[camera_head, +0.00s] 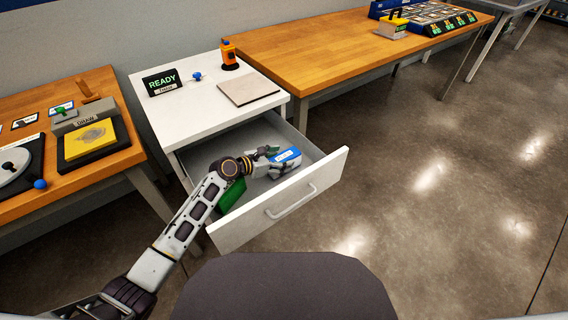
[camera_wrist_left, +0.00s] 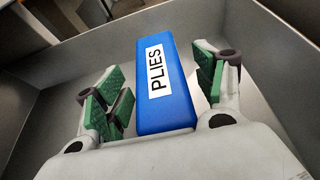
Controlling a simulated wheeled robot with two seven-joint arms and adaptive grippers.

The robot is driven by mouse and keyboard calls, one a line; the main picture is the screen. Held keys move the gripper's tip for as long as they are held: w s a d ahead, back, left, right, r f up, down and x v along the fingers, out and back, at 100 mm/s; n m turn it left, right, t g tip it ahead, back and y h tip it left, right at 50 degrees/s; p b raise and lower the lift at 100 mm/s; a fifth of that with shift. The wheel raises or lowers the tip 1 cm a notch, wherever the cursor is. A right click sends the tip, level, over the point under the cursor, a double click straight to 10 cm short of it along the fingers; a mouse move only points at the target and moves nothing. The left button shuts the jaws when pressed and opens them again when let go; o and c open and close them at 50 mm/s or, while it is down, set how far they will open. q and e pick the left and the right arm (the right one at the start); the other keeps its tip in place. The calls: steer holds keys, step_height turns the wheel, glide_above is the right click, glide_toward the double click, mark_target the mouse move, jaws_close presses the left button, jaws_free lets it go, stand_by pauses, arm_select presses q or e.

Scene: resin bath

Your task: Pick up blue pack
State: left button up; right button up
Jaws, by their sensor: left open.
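The blue pack (camera_head: 290,155) lies inside the open white drawer (camera_head: 240,232). In the left wrist view the blue pack (camera_wrist_left: 165,95) carries a white label reading "PLIES". My left gripper (camera_head: 273,160) reaches down into the drawer at the blue pack. In the wrist view the left gripper (camera_wrist_left: 164,88) is open, with green-padded fingers on either side of the pack. A gap shows on both sides of it. The gripper partly hides the pack in the head view. My right gripper is not in view.
A green item (camera_head: 231,196) lies in the drawer beside my left arm. The drawer walls rise close around the gripper. On the white cabinet top (camera_head: 205,98) stand a "READY" sign (camera_head: 162,83), an orange device (camera_head: 229,56) and a flat beige pad (camera_head: 248,89).

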arm_select(q)
steer(key=shift+c, duration=0.2)
steer(key=shift+r, duration=0.1)
steer(key=c, duration=1.2)
steer(key=shift+r, duration=0.1)
